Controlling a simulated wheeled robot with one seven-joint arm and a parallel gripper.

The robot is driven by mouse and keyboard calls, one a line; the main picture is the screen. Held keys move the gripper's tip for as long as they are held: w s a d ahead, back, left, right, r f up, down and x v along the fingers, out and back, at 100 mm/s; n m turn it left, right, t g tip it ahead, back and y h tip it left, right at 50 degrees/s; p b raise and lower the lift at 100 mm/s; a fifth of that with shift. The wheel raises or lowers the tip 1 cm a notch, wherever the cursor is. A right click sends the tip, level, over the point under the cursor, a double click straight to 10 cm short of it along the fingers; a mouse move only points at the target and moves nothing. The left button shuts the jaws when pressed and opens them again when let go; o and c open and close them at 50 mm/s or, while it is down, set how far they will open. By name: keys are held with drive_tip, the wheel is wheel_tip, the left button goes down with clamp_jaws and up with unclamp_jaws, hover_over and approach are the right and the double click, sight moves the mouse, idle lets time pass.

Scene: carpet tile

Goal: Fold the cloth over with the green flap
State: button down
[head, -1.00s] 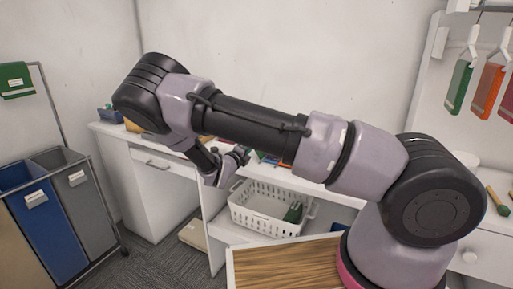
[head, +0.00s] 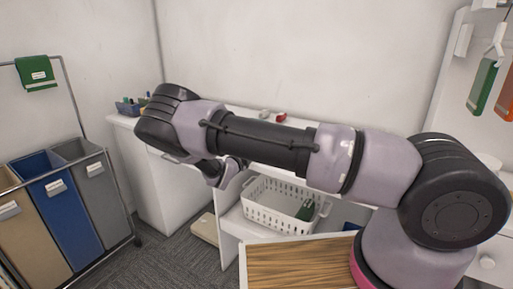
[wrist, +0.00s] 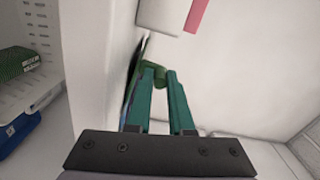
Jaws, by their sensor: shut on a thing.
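In the wrist view my gripper (wrist: 158,80) has its two teal fingers close together on a small green piece (wrist: 157,72) at their tips. It may be the cloth's green flap, but too little shows to be sure. A dark, bluish edge runs beside the left finger, against a pale upright surface. In the head view my gripper (head: 232,172) hangs below my forearm by the front of the white counter. Its fingertips and what they hold are hidden there. The rest of the cloth cannot be made out.
A white basket (head: 272,222) with a green item (head: 306,210) stands on a shelf under the counter. Sorting bins (head: 55,205) and a green cloth on a rail (head: 37,72) are at left. A wooden panel (head: 300,264) lies in front. Carpet is open at lower left.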

drive_tip(key=shift+a+f, duration=0.1)
drive_tip(key=shift+f, duration=0.4)
drive_tip(key=c, duration=0.8)
unclamp_jaws()
drive_tip(key=shift+a, duration=0.1)
drive_tip(key=v, duration=1)
drive_tip(key=shift+s, duration=0.3)
drive_tip(key=shift+a, duration=0.15)
